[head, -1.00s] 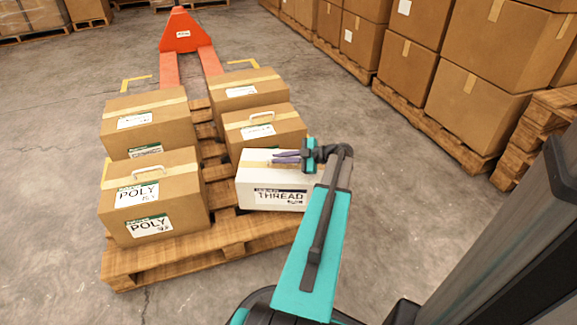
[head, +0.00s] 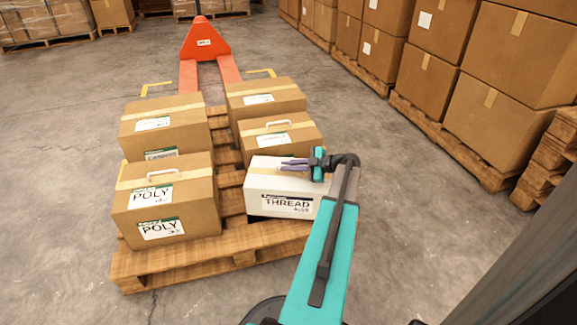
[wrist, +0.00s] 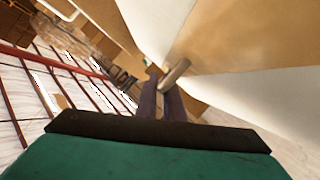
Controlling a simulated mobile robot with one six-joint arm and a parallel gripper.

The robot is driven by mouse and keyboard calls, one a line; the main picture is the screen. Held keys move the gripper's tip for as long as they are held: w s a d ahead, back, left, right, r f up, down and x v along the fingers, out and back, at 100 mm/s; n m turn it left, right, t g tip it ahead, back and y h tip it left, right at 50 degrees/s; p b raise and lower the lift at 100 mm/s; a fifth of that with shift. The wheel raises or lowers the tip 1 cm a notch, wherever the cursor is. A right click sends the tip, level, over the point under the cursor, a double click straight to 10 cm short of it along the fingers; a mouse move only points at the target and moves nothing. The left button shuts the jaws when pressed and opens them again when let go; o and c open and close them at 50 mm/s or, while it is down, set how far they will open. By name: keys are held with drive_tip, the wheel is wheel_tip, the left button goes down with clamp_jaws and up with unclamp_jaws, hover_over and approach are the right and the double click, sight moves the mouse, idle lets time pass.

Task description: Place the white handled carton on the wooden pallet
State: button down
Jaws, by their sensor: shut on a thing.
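The white handled carton (head: 262,195), labelled THREAD, is upright at the front right of the wooden pallet (head: 190,262). Its underside is at or very near the boards; I cannot tell if it touches them. My gripper (head: 296,164) is shut at the carton's top, with purple fingers reaching in from the right. In the wrist view the fingers (wrist: 160,102) meet the light handle (wrist: 176,74), with the carton's white and tan surface (wrist: 220,40) close beyond. The fingers and arm hide part of its top and right side.
Brown cartons fill the pallet's left side (head: 165,205) and its right side behind the white carton (head: 280,138). An orange pallet jack (head: 205,42) is at the pallet's far end. Stacked boxes (head: 480,110) line the right. Grey floor (head: 60,160) is clear at left.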

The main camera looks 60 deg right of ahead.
drive_tip(key=shift+f+b, duration=0.35)
drive_tip(key=shift+f, duration=0.6)
drive_tip(key=c, duration=1.9)
unclamp_jaws()
drive_tip(key=shift+f, duration=0.1)
drive_tip(key=shift+s+d+r+p, duration=0.15)
drive_tip(key=shift+s+r+p, duration=0.2)
drive_tip(key=shift+s, duration=0.15)
drive_tip(key=p+v, duration=0.3)
drive_tip(key=v, duration=0.8)
drive_tip(key=shift+p, duration=0.35)
drive_tip(key=shift+w, duration=0.1)
